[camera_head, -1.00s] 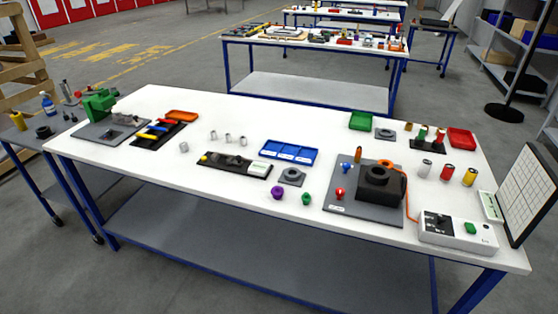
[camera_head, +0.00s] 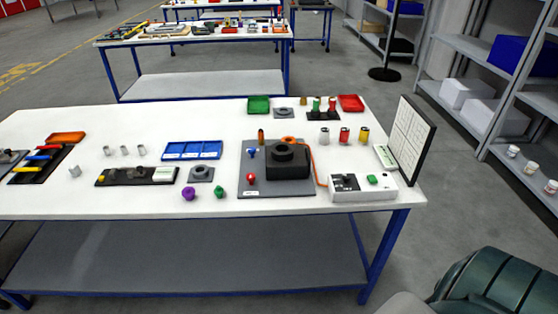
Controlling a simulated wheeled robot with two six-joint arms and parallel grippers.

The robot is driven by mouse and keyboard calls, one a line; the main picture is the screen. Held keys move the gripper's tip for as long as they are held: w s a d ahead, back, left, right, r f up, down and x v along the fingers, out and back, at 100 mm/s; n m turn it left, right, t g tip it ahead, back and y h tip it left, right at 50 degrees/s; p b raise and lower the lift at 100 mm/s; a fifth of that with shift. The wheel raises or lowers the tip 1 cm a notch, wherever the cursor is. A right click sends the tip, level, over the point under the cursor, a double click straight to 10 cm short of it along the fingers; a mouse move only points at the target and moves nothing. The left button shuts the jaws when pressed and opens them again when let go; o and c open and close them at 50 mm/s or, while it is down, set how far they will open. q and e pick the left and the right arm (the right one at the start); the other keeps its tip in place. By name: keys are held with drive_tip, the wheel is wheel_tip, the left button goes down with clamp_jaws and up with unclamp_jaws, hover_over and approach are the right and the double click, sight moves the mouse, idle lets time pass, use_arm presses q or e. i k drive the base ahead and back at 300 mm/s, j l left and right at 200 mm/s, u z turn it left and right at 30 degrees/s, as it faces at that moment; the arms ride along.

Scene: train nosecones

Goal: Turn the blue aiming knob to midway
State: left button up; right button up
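A small blue knob (camera_head: 252,153) stands on the grey base plate (camera_head: 285,190) at the middle of the white table. A red knob (camera_head: 250,178) is below it on the same plate, and a black block with a round top (camera_head: 287,163) is to its right. The blue knob is too small to tell which way it points. Neither of my grippers is in view.
A white control box (camera_head: 362,190) and an upright gridded panel (camera_head: 411,140) stand at the table's right end. Purple (camera_head: 188,193) and green (camera_head: 219,192) knobs lie near the front edge. A dark green rounded object (camera_head: 495,288) is at the lower right. Floor in front of the right shelf (camera_head: 500,115) is clear.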

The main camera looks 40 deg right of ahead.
sight(252, 150)
drive_tip(key=z, duration=0.55)
drive_tip(key=j+z, duration=0.2)
drive_tip(key=z, duration=0.2)
drive_tip(key=k+j+z, duration=0.1)
drive_tip(key=z, duration=0.3)
drive_tip(key=k+j+z, duration=0.15)
drive_tip(key=z, duration=0.2)
drive_tip(key=k+j+z, duration=0.1)
drive_tip(key=j+z, duration=0.15)
drive_tip(key=z, duration=0.15)
